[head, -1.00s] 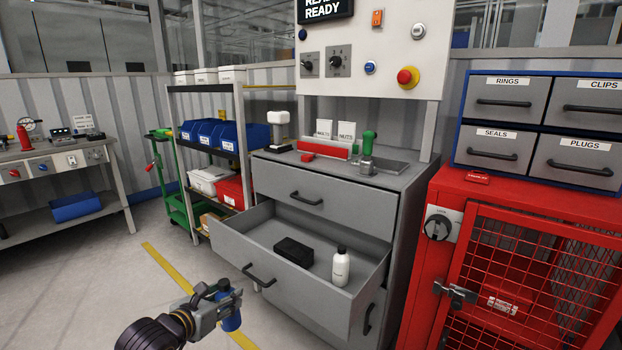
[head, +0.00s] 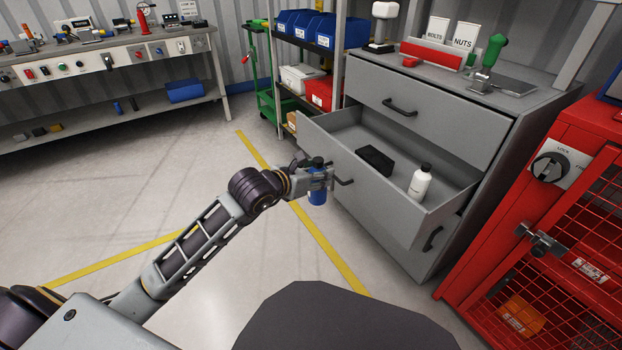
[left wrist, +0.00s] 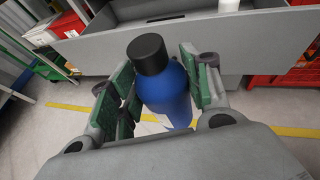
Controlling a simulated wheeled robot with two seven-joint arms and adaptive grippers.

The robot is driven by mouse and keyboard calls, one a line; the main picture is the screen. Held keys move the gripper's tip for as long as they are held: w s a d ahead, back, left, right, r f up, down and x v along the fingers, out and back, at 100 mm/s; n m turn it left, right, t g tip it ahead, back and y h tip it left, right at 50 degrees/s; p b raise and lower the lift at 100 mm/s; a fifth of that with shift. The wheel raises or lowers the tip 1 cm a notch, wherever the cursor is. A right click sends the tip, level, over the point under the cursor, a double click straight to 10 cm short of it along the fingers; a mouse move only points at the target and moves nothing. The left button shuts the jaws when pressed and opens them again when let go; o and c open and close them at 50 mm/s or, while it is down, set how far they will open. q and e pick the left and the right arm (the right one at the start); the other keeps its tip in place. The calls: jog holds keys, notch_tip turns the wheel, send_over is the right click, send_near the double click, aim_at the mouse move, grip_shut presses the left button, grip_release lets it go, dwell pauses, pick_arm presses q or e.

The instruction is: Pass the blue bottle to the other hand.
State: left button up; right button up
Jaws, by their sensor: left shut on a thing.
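The blue bottle (head: 317,196) with a black cap is in my left gripper (head: 318,180), in front of the open drawer. In the left wrist view the blue bottle (left wrist: 165,92) stands between the green-padded fingers of my left gripper (left wrist: 160,98), which are shut on it. The bottle's black cap points up and away from the wrist. The gripper hides part of the bottle in the head view. My right gripper is in neither view.
The open drawer (head: 440,222) of the grey cabinet holds a white bottle (head: 420,182) and a black block (head: 375,160). A red mesh cabinet (head: 570,200) stands at the right. A workbench (head: 120,50) is at the back left. The floor at the left is clear.

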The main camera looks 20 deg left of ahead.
pick_arm(q)
jog(key=w+d+r+m+h, duration=0.1)
jog(key=w+d+r, duration=0.1)
jog(key=d+r, duration=0.3)
jog(key=w+d+r+m+g+h, duration=0.1)
jog(key=w+d+r, duration=0.1)
jog(key=d+r, duration=0.3)
jog(key=shift+d+r, duration=0.15)
jog(key=shift+r, duration=2.25)
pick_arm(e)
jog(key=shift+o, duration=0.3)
